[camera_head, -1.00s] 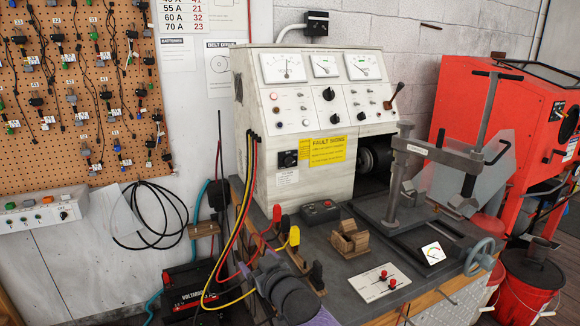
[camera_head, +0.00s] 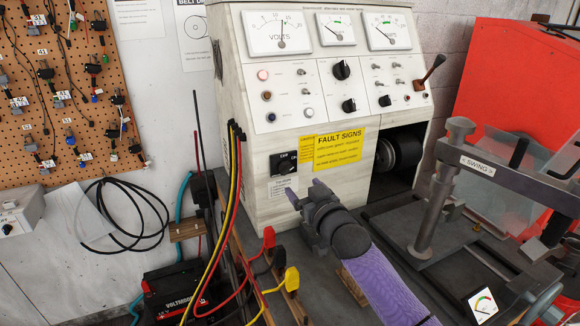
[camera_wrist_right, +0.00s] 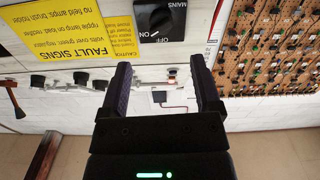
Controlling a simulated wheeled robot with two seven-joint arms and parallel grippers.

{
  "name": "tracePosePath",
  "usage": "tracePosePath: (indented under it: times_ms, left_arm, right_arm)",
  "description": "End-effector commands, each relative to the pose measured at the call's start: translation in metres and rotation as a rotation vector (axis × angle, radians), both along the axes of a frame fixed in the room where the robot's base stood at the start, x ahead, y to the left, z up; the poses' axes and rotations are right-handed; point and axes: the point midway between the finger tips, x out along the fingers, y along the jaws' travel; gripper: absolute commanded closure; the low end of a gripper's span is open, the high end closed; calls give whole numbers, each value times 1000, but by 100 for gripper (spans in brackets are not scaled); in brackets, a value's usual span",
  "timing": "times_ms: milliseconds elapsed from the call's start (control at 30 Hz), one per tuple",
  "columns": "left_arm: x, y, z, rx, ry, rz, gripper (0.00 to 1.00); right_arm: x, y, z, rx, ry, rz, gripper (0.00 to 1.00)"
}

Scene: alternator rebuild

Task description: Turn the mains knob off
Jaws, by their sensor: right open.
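The mains knob (camera_head: 283,163) is on a small black box on the lower front of the white test bench, left of the yellow fault signs label. My right gripper (camera_head: 306,193) is open and empty, a little below and right of the knob in the head view. In the wrist view its two fingers (camera_wrist_right: 159,68) are spread apart, with the knob beyond their tips. My left gripper is not in view.
Red and yellow clamps (camera_head: 268,238) with cables hang at the bench's left front. A grey swing clamp frame (camera_head: 440,190) stands at the right. The yellow fault signs label (camera_head: 338,149) is beside the knob.

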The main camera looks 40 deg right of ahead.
Motion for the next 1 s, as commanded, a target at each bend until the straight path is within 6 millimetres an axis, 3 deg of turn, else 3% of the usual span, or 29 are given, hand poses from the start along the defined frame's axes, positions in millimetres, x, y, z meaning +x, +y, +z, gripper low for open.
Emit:
tracePosePath:
  times_ms: [200, 333, 500, 767, 1000]
  left_arm:
    - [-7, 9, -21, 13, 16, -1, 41]
    - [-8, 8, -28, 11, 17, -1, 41]
    - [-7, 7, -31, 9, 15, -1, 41]
    - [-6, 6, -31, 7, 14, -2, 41]
    - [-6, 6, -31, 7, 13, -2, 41]
  right_arm:
    - [48, -15, -4, -1, -1, -1, 19]
    - [67, -21, -3, -1, 0, 0, 19]
    - [78, -25, -1, -1, 0, -1, 19]
    - [79, -25, 0, -1, 0, 0, 19]
    - [79, -25, 0, -1, 0, 0, 68]
